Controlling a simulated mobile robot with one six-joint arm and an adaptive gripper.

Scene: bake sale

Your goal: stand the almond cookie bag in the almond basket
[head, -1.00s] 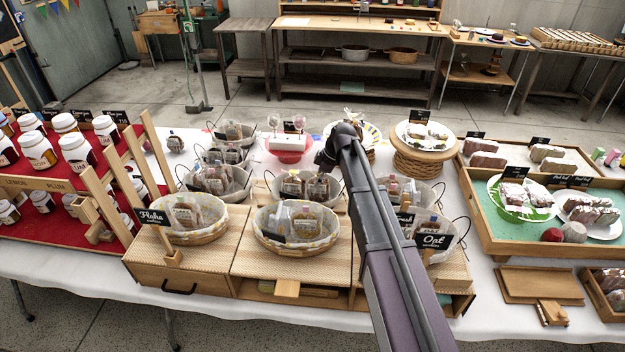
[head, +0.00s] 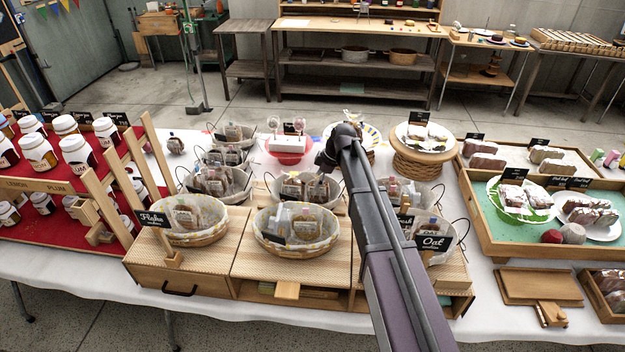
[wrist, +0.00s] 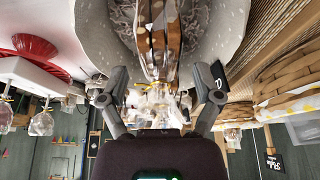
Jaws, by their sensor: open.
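My gripper (head: 324,162) is above the middle-row basket (head: 338,205) that holds several cookie bags (head: 306,189). In the wrist view my gripper (wrist: 155,98) is open, with one finger to each side of a clear bag of brown cookies (wrist: 158,30). The bag's crumpled clear top lies between the fingers, and I cannot tell whether they touch it. Its basket's pale lining (wrist: 215,38) shows around it. No label that I can read says almond, so I cannot tell which bag or basket is the almond one.
Other lined baskets stand close by: Flake (head: 196,238), a front middle one (head: 297,250) and one behind the Oat sign (head: 433,243). A white block with cake pops (head: 287,146) is behind my gripper. A plate on a woven stand (head: 424,164) is to the right.

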